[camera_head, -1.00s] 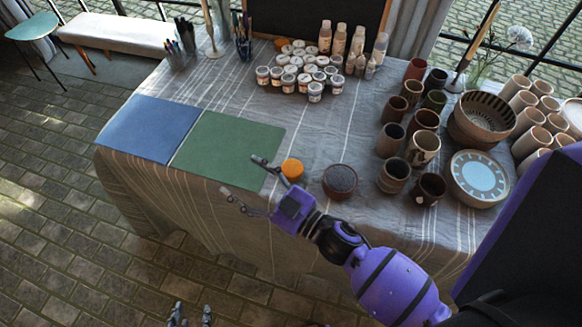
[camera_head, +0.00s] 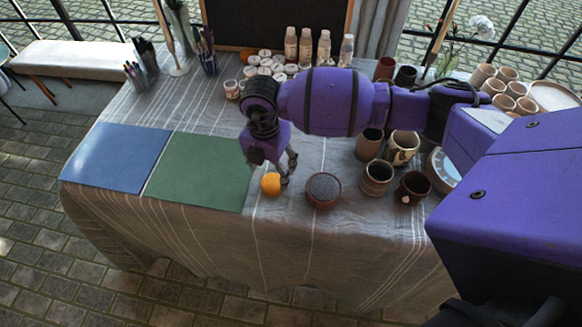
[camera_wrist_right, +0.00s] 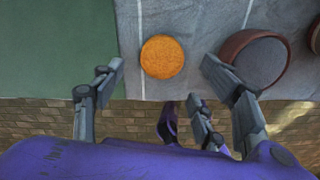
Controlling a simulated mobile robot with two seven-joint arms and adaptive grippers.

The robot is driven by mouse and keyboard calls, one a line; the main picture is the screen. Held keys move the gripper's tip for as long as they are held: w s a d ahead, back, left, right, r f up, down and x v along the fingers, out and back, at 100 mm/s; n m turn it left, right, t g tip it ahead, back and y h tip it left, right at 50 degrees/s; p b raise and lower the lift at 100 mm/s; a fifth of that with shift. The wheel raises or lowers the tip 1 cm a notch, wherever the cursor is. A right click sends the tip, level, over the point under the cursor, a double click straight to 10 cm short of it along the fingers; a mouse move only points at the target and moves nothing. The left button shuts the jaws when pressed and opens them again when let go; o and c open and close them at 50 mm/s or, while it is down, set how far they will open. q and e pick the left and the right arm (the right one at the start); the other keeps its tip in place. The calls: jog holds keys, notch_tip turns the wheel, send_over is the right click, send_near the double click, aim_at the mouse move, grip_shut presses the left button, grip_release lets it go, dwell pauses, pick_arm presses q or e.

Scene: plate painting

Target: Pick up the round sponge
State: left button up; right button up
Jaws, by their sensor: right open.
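The round sponge (camera_head: 271,184) is a small orange disc on the grey striped tablecloth, between the green mat and a brown bowl. My right gripper (camera_head: 272,172) comes down over it from behind, with one finger seen just right of the sponge; the other finger is largely hidden. In the right wrist view the sponge (camera_wrist_right: 162,57) lies between the two spread fingertips of my right gripper (camera_wrist_right: 162,64), with gaps on both sides. The gripper is open and empty. Purple and grey parts, seemingly my left gripper (camera_wrist_right: 187,112), show lower down; their opening is unclear.
The brown bowl (camera_head: 323,190) with a grey speckled inside stands close right of the sponge and also shows in the right wrist view (camera_wrist_right: 232,42). The green mat (camera_head: 198,170) and blue mat (camera_head: 118,155) lie left. Several cups stand right. The table's front edge is near.

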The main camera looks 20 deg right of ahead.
aim_at(271, 182)
notch_tip(271, 182, down, 6)
jog(key=shift+w+f, duration=0.1)
jog(key=shift+f, duration=0.15)
jog(key=c, duration=1)
jog(key=shift+c, duration=0.3)
